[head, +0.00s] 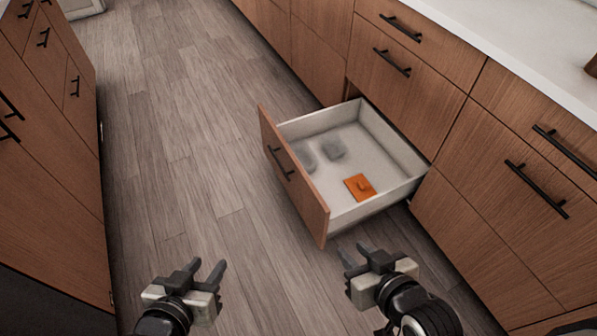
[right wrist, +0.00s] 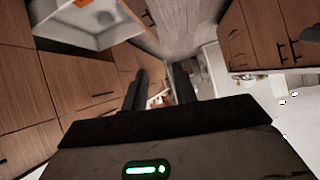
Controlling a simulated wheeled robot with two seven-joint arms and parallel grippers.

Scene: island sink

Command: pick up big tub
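An open drawer (head: 375,205) holds two small blurred grey shapes: one near the middle of its floor (head: 333,148) and one by its front panel (head: 305,156). I cannot tell whether either is the big tub. An orange square item (head: 359,187) with a small raised part lies flat in the drawer. My left gripper (head: 207,264) is open and empty, above the floor left of the drawer. My right gripper (head: 357,252) is open and empty, nearer to me than the drawer; its parted fingers also show in the right wrist view (right wrist: 161,85).
Wooden cabinets with black handles (head: 490,140) line the right under a white countertop (head: 500,40). More cabinets (head: 45,130) stand on the left. The wood floor (head: 180,130) between them is clear. The drawer's front panel (head: 290,180) juts into this aisle.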

